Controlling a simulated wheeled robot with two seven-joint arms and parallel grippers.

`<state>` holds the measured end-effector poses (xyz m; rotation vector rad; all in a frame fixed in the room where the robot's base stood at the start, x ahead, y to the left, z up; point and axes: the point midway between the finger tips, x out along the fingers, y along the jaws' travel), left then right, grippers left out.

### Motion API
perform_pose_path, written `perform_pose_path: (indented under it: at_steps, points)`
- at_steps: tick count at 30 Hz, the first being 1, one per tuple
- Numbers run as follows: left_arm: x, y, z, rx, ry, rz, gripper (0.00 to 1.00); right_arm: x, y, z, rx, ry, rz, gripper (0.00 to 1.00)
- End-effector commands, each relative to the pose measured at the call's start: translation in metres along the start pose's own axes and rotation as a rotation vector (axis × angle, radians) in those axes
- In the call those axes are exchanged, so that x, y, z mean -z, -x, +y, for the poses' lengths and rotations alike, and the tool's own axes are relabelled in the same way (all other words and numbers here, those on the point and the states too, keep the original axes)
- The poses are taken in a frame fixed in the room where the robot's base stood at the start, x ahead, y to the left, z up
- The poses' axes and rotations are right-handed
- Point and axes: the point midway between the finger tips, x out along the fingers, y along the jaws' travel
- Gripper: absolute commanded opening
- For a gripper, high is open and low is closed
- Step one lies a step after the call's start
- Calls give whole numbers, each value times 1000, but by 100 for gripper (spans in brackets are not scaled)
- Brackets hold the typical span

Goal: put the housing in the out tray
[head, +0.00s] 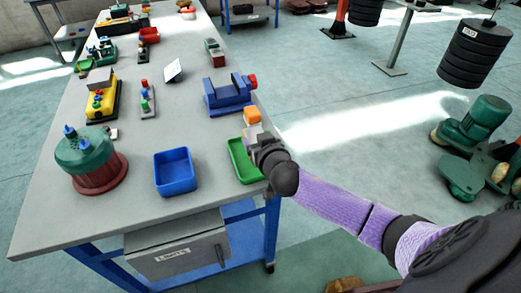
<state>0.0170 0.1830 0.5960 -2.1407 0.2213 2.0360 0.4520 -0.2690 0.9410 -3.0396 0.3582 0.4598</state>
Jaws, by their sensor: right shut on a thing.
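My right gripper (254,131) is shut on a small orange part (252,115), which I take to be the housing. It is at the right edge of the table, at the far end of a green tray (235,165). The gripper and wrist hide part of the tray, and I cannot tell whether the part is above the tray or just beyond it. A blue tray (175,191) stands left of the green one and looks empty. No label shows which tray is the out tray. My left gripper is not in view.
A blue vise (228,98) stands just behind the gripper. A green and red round unit (88,160) stands at the left, with a yellow control box (103,105) behind it. The table (135,215) is bare along its front. Black weights (475,50) hang at right.

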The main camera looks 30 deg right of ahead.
Motion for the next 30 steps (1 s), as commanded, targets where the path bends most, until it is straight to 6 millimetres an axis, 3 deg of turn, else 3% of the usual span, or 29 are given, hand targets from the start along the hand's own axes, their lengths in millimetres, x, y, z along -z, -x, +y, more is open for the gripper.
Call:
perform_pose_path:
  at_steps: [1,3,14,15,17,18,26,30]
  points:
    - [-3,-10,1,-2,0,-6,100,-14,-5,0,-1,1,-2,0]
    - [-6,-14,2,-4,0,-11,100,-23,-7,0,0,1,-2,0]
    - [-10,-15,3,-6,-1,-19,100,-24,-8,0,0,-1,1,0]
    - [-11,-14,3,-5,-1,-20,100,-24,-7,1,0,0,0,82]
    - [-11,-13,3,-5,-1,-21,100,-23,-7,1,0,0,0,94]
    - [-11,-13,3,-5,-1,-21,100,-23,-7,1,0,0,0,100]
    - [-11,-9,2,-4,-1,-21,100,-18,-6,1,0,0,1,100]
    - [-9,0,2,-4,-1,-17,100,-18,16,0,2,-2,-3,100]
